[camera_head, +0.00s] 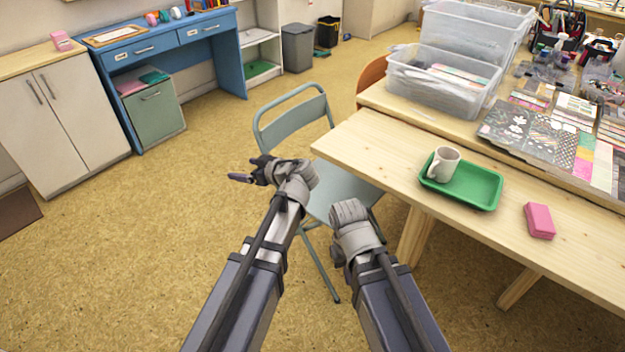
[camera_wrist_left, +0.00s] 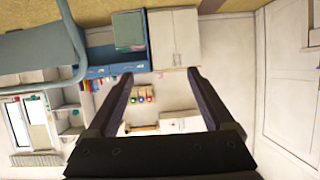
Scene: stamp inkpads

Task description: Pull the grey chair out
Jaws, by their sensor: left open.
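The grey chair (camera_head: 295,122) stands at the left end of the wooden table, its backrest away from the table's end and part of its seat hidden by the table and my arms. My left gripper (camera_head: 243,170) is in front of the chair, left of its seat, with its fingers toward the left. In the left wrist view its jaws (camera_wrist_left: 162,73) are apart with nothing between them. The chair's backrest (camera_wrist_left: 35,52) shows at the upper left of that view, outside the jaws. My right wrist is near the seat and table edge; its gripper fingers are hidden.
A blue desk (camera_head: 165,50) and white cabinet (camera_head: 75,120) stand at the left. Floor left of the chair is clear.

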